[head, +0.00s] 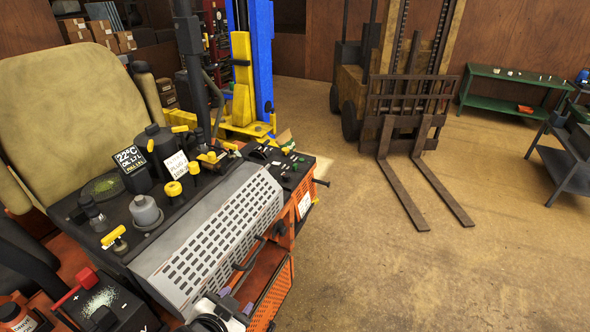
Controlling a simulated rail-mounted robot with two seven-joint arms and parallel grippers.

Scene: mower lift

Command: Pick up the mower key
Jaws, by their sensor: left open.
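I cannot make out the mower key for certain; it is too small or hidden among the mower's small fittings. The mower (215,245) fills the left half of the head view, with a tan seat and a grey slotted cover. Its dark control panel (272,163) carries small knobs and coloured marks at the cover's far end. My left gripper (237,300) appears low in the picture, in front of the mower's orange side. It is open, with nothing visible between its fingertips. My right gripper is not in view.
Yellow-handled fittings (114,237), a grey cap and small signs crowd the mower's top. A blue and yellow lift post (243,80) stands behind. A forklift (405,90) has its forks on the floor. A green bench (510,90) stands far right. The floor between is clear.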

